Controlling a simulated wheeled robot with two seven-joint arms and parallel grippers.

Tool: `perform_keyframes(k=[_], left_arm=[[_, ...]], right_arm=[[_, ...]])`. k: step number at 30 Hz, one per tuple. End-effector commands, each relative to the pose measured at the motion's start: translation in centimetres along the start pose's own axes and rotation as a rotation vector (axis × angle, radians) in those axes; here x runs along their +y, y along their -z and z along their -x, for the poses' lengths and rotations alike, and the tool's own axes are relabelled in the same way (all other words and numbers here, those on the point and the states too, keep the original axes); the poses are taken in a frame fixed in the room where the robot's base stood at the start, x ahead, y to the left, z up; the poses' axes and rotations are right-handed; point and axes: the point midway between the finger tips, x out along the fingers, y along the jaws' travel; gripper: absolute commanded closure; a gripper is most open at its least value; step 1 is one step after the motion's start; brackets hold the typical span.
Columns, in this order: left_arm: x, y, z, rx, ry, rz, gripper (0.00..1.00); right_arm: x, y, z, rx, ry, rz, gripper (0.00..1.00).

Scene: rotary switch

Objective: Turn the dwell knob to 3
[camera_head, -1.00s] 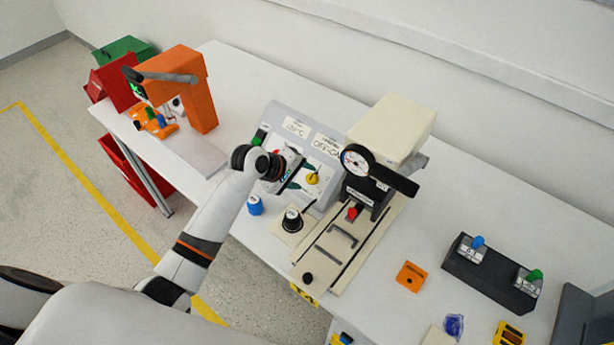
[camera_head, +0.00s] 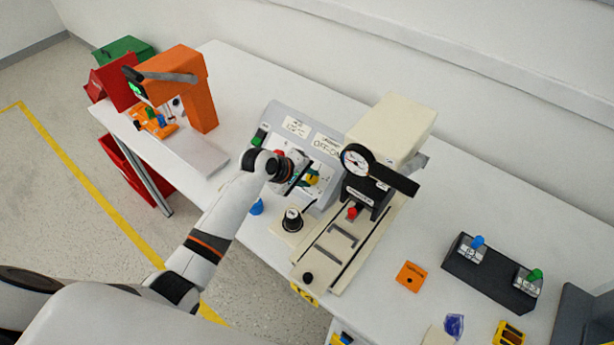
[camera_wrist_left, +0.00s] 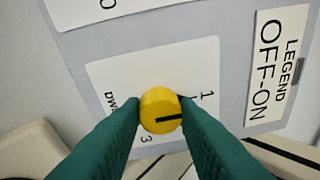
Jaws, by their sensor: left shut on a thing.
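The dwell knob is a round yellow knob (camera_wrist_left: 160,110) with a black pointer line, on a white label plate (camera_wrist_left: 115,70) of a grey panel. In the left wrist view its line points right, below the printed 1; the printed 3 is at the lower left. Any mark at the line's end is hidden by a finger. My left gripper (camera_wrist_left: 160,118) has its green fingers shut on the knob, one on each side. In the head view the gripper (camera_head: 308,180) is at the sloped grey panel (camera_head: 322,157) and partly covers the knob. My right gripper is not in view.
A cream press with a round gauge (camera_head: 356,158) stands close right of the panel. A black-capped knob (camera_head: 292,218) on a cream base and a blue knob (camera_head: 257,208) are in front. An orange machine (camera_head: 197,95) is at the left.

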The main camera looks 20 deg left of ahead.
Motion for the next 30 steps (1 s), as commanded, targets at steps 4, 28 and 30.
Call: perform_keyframes(k=[4, 28, 30], left_arm=[[0.0, 0.0, 0.1, 0.001, -0.006, -0.026, 0.95], [-0.5, -0.1, 0.2, 0.032, -0.114, -0.658, 0.95], [-0.4, -0.1, 0.1, 0.036, -0.126, -0.724, 0.95]], right_arm=[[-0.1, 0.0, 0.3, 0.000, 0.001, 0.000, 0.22], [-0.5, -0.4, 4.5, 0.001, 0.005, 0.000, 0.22], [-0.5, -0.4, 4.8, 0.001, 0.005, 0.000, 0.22]])
